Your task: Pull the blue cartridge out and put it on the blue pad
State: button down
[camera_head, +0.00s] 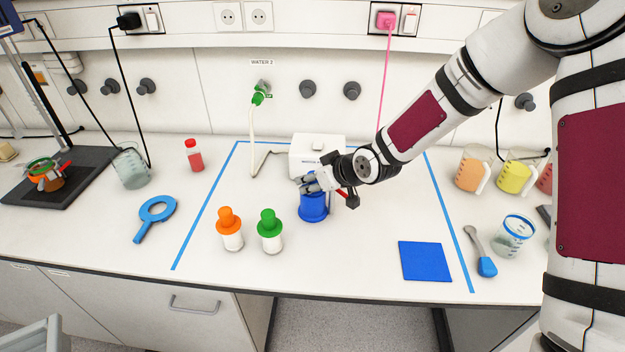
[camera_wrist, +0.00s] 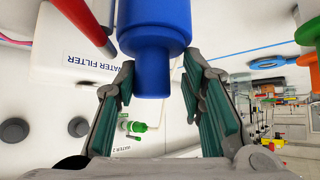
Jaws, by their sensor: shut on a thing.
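The blue cartridge (camera_head: 313,209) is roughly upright in front of the white water filter housing (camera_head: 309,146). I cannot tell whether its base touches the bench. My gripper (camera_head: 309,184) is at its top, shut on it. In the wrist view the cartridge's narrower neck (camera_wrist: 152,72) lies between the green-padded fingers (camera_wrist: 160,100), and its wide body runs out of the top of the picture. The housing (camera_wrist: 75,60) shows its WATER FILTER label there. The blue pad (camera_head: 425,261) lies flat and empty at the front right of the taped area.
An orange-capped bottle (camera_head: 229,230) and a green-capped bottle (camera_head: 269,232) stand left of the cartridge. A blue-handled spoon (camera_head: 482,255) and a beaker (camera_head: 513,236) are right of the pad. The bench between cartridge and pad looks clear.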

jog(key=shift+w+d+r, duration=0.45)
jog(key=shift+d+r, duration=0.05)
jog(key=shift+r, duration=0.25)
dwell(0.3)
jog(key=c, duration=2.4)
grip_release()
jog(key=shift+r+p, duration=0.8)
jog(key=shift+r, duration=0.6)
jog(key=shift+s+a+r+p, duration=0.15)
jog(key=shift+r+p, duration=0.4)
jog(key=shift+r, duration=0.7)
jog(key=shift+s+a+r+p, duration=0.1)
jog(key=shift+r+p, duration=0.4)
jog(key=shift+r, duration=0.7)
jog(key=shift+s, duration=0.15)
